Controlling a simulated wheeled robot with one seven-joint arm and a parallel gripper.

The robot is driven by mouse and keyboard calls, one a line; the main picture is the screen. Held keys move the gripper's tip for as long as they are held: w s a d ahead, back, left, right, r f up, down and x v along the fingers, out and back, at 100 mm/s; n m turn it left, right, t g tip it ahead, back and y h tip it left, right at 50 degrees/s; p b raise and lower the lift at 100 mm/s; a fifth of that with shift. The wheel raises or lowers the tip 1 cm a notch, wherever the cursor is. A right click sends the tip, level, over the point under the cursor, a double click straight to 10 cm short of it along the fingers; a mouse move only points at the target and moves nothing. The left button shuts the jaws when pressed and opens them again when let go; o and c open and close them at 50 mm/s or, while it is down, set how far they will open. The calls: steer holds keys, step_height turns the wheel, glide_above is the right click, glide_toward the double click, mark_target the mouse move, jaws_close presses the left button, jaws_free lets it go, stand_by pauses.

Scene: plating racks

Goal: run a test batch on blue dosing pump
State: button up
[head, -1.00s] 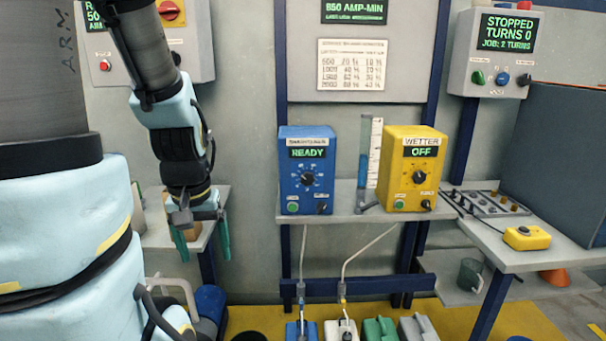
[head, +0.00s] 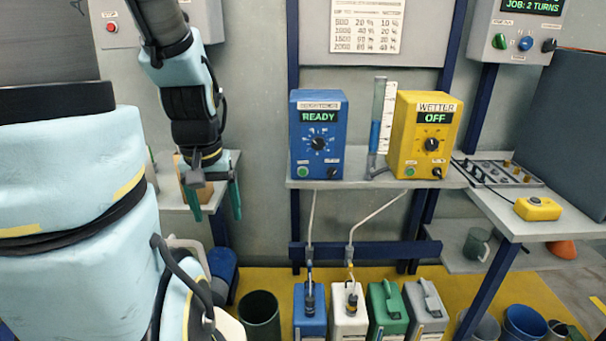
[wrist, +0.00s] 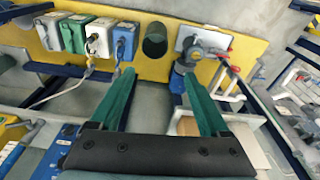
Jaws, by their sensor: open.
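The blue dosing pump (head: 318,138) stands upright on the wall shelf (head: 380,180), its green display reading READY. Its label is too blurred to read. On its front are a round dial (head: 318,143), a green button (head: 302,172) and a dark knob (head: 333,172). A clear measuring tube (head: 383,115) with a white scale and some blue in it stands just right of the pump. My gripper (head: 216,205) hangs left of the pump, well apart from it, with green fingers spread and empty. The fingers also show in the wrist view (wrist: 160,85).
A yellow pump (head: 425,135) marked WETTER reads OFF. Tubes run down to blue (head: 310,318) and white (head: 350,318) canisters; green (head: 388,315) and grey (head: 427,315) ones stand beside them. A side table (head: 540,225) holds a yellow button box (head: 538,209). Open air lies before the shelf.

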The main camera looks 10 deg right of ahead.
jaws_close()
stand_by(0.4)
stand_by(1.1)
